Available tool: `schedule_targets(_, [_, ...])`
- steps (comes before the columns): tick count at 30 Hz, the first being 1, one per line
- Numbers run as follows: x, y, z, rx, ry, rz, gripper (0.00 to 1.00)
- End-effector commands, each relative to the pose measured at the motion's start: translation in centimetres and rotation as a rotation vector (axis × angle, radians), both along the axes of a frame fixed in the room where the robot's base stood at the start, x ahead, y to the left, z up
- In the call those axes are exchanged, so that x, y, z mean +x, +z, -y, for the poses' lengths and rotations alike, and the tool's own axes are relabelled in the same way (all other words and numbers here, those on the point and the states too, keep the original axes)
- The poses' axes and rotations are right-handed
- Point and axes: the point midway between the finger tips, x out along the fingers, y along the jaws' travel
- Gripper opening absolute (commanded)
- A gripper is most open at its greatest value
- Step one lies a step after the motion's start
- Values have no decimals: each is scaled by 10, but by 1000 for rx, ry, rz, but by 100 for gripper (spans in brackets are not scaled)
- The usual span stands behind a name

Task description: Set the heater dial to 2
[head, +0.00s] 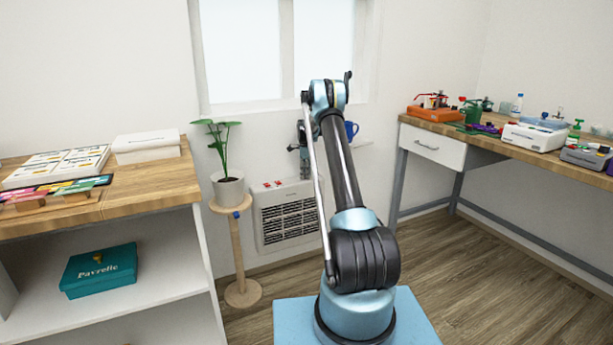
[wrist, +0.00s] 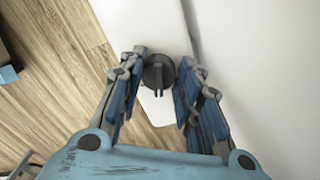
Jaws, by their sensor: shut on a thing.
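The white heater (head: 287,217) stands low against the wall under the window, with a dark grille on its front and small red marks on top. My gripper (head: 304,165) points down at the heater's top right end, partly behind my arm. In the wrist view my gripper (wrist: 163,68) has its blue-padded fingers on both sides of a round dark grey dial (wrist: 158,72) and is shut on it. The dial has a raised ridge pointing toward the bottom of the wrist view. No numbers are readable around it. In the head view I cannot make out the dial.
A potted plant (head: 229,188) on a wooden stand (head: 237,250) is just left of the heater. A blue mug (head: 351,130) is on the sill behind my arm. A shelf unit (head: 150,255) stands left, a cluttered workbench (head: 480,138) right. The floor between is clear.

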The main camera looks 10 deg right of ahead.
Motion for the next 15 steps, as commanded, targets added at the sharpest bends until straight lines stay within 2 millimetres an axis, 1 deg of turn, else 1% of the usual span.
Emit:
schedule_targets(1, [3,1,1,0,0,9,8])
schedule_targets(2, [3,1,1,0,0,9,37])
schedule_targets(3, [3,1,0,0,0,8,46])
schedule_targets(4, [3,1,0,0,0,8,51])
schedule_targets(15, [1,2,0,0,1,5,51])
